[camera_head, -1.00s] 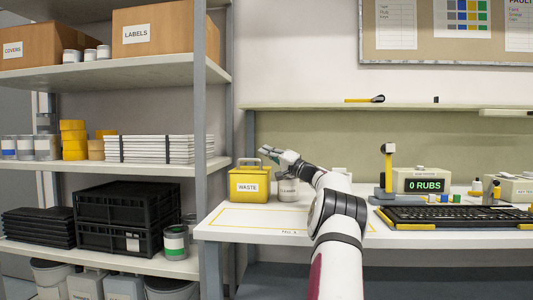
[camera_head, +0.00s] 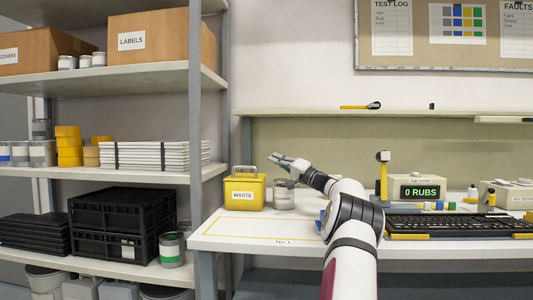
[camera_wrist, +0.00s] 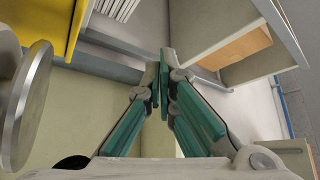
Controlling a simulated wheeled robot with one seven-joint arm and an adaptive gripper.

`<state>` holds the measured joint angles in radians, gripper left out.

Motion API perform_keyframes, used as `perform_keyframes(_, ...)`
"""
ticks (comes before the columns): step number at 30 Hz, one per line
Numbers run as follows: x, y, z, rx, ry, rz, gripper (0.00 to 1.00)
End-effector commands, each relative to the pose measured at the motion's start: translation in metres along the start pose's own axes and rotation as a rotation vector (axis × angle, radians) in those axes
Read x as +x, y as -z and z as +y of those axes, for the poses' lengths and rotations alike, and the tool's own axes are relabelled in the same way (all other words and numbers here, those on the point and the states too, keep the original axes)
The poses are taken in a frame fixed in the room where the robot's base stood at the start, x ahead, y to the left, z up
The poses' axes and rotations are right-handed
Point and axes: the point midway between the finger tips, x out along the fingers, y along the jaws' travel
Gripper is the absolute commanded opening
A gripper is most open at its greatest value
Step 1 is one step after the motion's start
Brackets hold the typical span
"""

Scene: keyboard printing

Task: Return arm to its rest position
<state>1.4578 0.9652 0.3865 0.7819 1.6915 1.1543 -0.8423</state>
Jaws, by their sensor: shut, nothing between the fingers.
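My gripper (camera_head: 278,160) is raised above the left part of the white workbench, over and close to a grey tin (camera_head: 283,197). It points left, towards the shelf. In the wrist view, the green-padded fingers of my gripper (camera_wrist: 162,60) meet at their tips with nothing between them. My arm reaches in from the bottom of the head view and hides part of the bench. A yellow WASTE bin (camera_head: 244,193) stands left of the tin; a yellow surface at the wrist view's upper left (camera_wrist: 35,22) appears to be the same bin.
A black keyboard (camera_head: 450,225) lies on the bench at right, with a 0 RUBS counter (camera_head: 420,190) behind it. A shelf unit (camera_head: 208,120) with boxes and crates stands at left. A narrow ledge (camera_head: 300,113) runs above the bench. Air above the bench's middle looks clear.

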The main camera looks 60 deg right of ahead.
Motion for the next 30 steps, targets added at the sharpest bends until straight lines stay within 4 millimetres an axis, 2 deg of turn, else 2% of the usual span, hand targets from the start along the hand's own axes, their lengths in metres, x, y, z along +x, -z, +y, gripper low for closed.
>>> perform_keyframes(3, -0.014, 0.005, 0.008, 0.001, 0.000, 0.001, 0.00)
perform_keyframes(9, -0.024, 0.007, 0.015, 0.001, 0.001, 0.000, 0.00)
perform_keyframes(16, -0.024, 0.006, 0.015, 0.000, 0.001, -0.002, 0.00)
perform_keyframes(19, -0.015, -0.003, 0.011, 0.003, -0.001, -0.026, 0.00)
perform_keyframes(23, 0.018, -0.042, -0.005, 0.020, -0.015, -0.122, 0.00)
perform_keyframes(26, 0.051, -0.092, -0.025, 0.036, -0.038, -0.239, 0.00)
perform_keyframes(30, 0.088, -0.172, -0.058, 0.054, -0.082, -0.419, 0.00)
